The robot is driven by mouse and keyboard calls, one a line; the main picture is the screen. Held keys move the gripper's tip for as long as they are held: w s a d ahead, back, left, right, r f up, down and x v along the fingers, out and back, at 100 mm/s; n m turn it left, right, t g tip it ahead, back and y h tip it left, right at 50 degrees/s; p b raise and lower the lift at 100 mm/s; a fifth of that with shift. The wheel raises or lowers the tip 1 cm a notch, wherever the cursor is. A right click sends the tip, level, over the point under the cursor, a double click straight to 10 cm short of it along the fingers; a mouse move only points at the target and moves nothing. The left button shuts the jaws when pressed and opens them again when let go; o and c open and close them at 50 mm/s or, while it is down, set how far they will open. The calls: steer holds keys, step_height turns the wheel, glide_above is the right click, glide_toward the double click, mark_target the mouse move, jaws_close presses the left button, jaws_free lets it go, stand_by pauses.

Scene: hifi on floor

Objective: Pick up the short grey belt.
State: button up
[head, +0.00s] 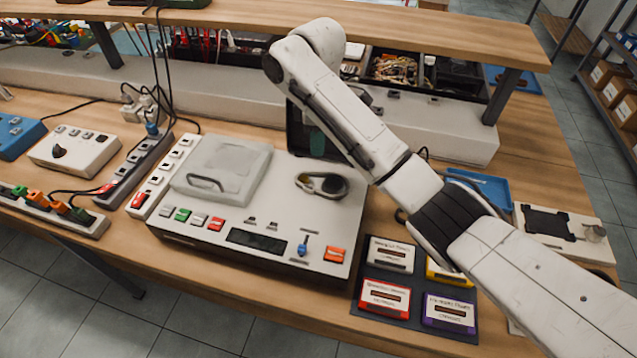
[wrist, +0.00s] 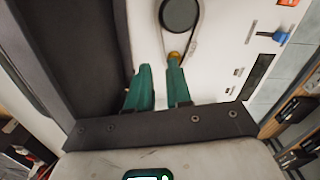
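A thin grey belt (head: 314,174) forms a loop on top of the white machine. In the wrist view the belt (wrist: 195,36) runs around a large dark pulley (wrist: 180,14) and down towards a small brass-coloured post (wrist: 175,55). My gripper (wrist: 160,68) shows two green fingers, apart, with nothing seen between them. The right finger's tip is close to the brass post at the belt's near end; I cannot tell whether they touch. In the head view my arm hides most of the hand.
The white machine (head: 260,218) carries a clear-lidded box (head: 222,170), coloured buttons and a blue lever (head: 303,246). A dark upright panel (head: 300,130) stands behind the belt. Labelled cards lie on a dark mat (head: 405,322) at the right. A wooden shelf (head: 440,30) overhangs the back.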

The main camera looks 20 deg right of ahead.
mark_target(318, 173)
step_height(318, 173, down, 3)
steer(key=shift+r+p, duration=0.15)
steer(key=shift+p, duration=0.25)
steer(key=shift+s+f+p, duration=0.1)
steer(key=shift+f+p, duration=0.4)
steer(key=shift+f, duration=2.4)
jaws_close()
